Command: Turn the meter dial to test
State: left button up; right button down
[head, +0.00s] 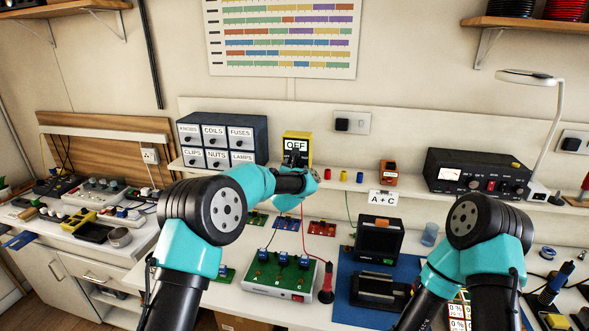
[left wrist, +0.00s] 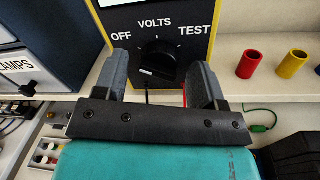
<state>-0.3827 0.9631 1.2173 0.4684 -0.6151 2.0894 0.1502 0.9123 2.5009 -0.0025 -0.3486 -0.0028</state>
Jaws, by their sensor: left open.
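The yellow-framed meter (head: 306,141) stands on the shelf, and its display reads OFF in the head view. In the left wrist view the meter's black face (left wrist: 178,25) carries the words OFF, VOLTS and TEST, with OFF left and TEST right. The round black dial (left wrist: 158,57) sits below VOLTS, with a pale mark low on its left. My left gripper (head: 295,160) is open in front of the meter; in the left wrist view its fingers (left wrist: 160,70) are on either side of the dial. Whether they touch it I cannot tell. My right gripper is not in view.
A dark drawer cabinet (head: 257,131) stands close left of the meter. Red (left wrist: 250,64) and yellow (left wrist: 292,65) cylinders stand to its right on the shelf. A black power supply (head: 477,174) is farther right. A green circuit board (head: 262,284) lies on the bench below.

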pick_arm(q)
jog(key=shift+w, duration=0.1)
jog(key=shift+c, duration=0.2)
jog(key=c, duration=0.8)
jog(key=shift+c, duration=0.2)
jog(key=shift+m, duration=0.4)
jog(key=shift+a+f+m+h, duration=0.1)
jog(key=shift+m+h, duration=0.35)
jog(key=shift+m, duration=3.65)
jog(key=shift+m+h, duration=0.4)
jog(key=shift+m, duration=3.7)
jog(key=shift+a+f+m+h, duration=0.1)
jog(key=shift+m+h, duration=0.35)
jog(key=shift+m, duration=3.65)
